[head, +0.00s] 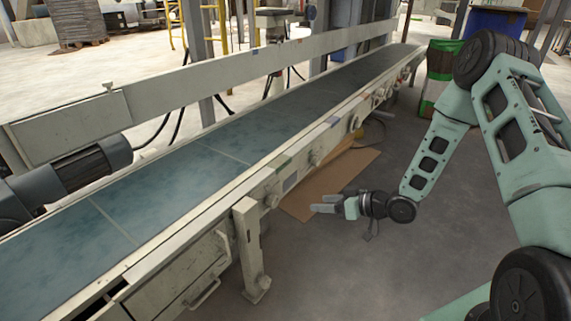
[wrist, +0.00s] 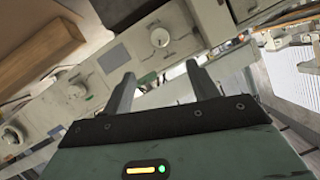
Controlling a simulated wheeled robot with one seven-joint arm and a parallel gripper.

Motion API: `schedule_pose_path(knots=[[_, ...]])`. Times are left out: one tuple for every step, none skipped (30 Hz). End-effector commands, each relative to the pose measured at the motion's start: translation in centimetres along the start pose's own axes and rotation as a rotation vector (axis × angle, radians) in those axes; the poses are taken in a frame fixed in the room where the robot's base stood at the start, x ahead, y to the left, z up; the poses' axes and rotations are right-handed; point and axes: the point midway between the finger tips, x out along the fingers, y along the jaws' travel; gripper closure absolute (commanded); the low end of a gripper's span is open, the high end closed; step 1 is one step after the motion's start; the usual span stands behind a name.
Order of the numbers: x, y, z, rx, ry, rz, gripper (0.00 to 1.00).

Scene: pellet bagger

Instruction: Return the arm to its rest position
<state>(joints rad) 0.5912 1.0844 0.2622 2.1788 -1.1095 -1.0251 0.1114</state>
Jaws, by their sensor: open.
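My gripper (head: 325,203) is at the end of my green arm, right of the conveyor in the head view. It points left toward the conveyor's side frame and holds nothing. In the wrist view my gripper (wrist: 160,82) shows two dark fingers spread apart with nothing between them. The conveyor's side frame with round knobs lies beyond the fingertips there. The arm reaches in from the right edge of the head view and is bent at its joints.
The conveyor (head: 190,180) runs from lower left to upper right, its visible belt empty. A support leg (head: 249,250) stands near my gripper. Flat cardboard (head: 330,180) lies on the floor behind my gripper. Grey floor below my gripper is clear.

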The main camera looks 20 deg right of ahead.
Motion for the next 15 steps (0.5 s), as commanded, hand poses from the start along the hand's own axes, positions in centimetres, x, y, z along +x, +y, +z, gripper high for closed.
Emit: schedule_pose_path(knots=[[0.0, 0.0, 0.0, 0.0, 0.0, 0.0, 0.41], [0.0, 0.0, 0.0, 0.0, 0.0, 0.0, 0.41], [0.1, -0.1, -0.1, -0.004, -0.006, 0.001, 0.41], [0.2, -0.3, -0.3, -0.009, -0.015, 0.002, 0.41], [0.4, -0.5, -0.5, -0.015, -0.029, 0.005, 0.41], [0.7, -0.8, -0.9, -0.029, -0.056, 0.012, 0.41], [1.0, -1.2, -1.2, -0.041, -0.082, 0.019, 0.41], [1.3, -1.7, -1.7, -0.056, -0.114, 0.028, 0.41], [1.7, -2.5, -2.2, -0.077, -0.164, 0.043, 0.41], [2.0, -3.3, -2.8, -0.094, -0.204, 0.056, 0.41], [2.2, -4.1, -3.3, -0.111, -0.248, 0.07, 0.41], [2.3, -5.3, -3.9, -0.133, -0.307, 0.09, 0.41], [2.4, -6.3, -4.4, -0.149, -0.349, 0.106, 0.41], [2.3, -7.4, -4.8, -0.162, -0.392, 0.121, 0.41], [2.0, -8.9, -5.3, -0.177, -0.445, 0.14, 0.41]])
